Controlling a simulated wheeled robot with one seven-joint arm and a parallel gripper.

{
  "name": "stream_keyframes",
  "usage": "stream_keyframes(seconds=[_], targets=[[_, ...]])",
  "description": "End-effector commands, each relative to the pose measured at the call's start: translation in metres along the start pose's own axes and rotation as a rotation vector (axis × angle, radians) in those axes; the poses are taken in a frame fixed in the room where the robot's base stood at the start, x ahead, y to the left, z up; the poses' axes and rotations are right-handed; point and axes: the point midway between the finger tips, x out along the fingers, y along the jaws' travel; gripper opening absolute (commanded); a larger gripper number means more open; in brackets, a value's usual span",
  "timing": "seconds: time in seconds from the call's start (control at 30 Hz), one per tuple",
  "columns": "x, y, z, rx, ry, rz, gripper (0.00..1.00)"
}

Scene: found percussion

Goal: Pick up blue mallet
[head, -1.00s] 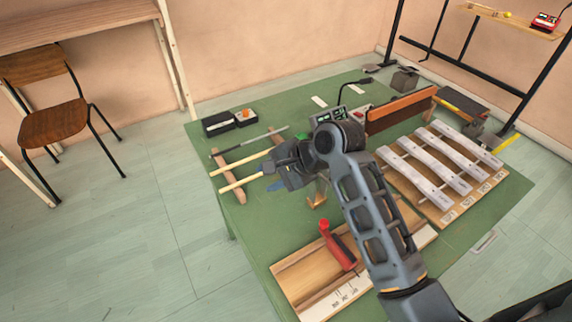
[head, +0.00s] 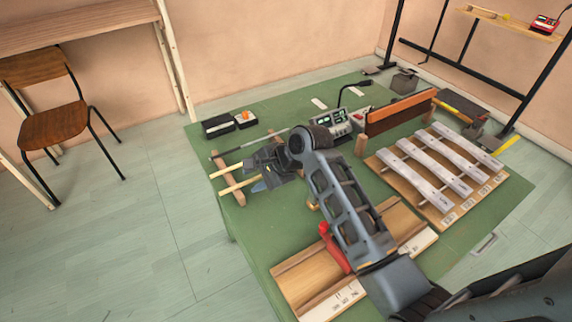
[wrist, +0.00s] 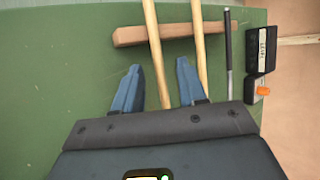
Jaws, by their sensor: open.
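Two pale wooden mallet handles lie side by side across a wooden rest bar (wrist: 175,32) on the green table. In the wrist view, the front handle (wrist: 152,35) runs between my blue-grey fingertips, and the other handle (wrist: 199,35) passes just beyond the right finger. My gripper (wrist: 158,68), also in the head view (head: 256,175), is open above the handles and holds nothing. Both handle ends (head: 236,186) stick out to the left of it. The mallet heads are hidden behind my gripper, so I cannot tell which mallet is blue.
A dark rod (wrist: 229,55) lies beside the handles, with a black box (wrist: 259,50) beyond it. A red-handled object (head: 334,247) lies on a wooden box (head: 300,275) in front. A bar instrument (head: 440,170) and electronic box (head: 340,120) stand right.

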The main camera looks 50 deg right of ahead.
Motion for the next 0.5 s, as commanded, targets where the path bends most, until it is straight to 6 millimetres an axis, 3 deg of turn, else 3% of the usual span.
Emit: stream_keyframes(seconds=[0.17, 0.5], targets=[[0.0001, -0.0001, 0.0000, 0.000, 0.000, 0.000, 0.41], [-0.0002, 0.0000, 0.0000, 0.000, 0.000, 0.000, 0.10]])
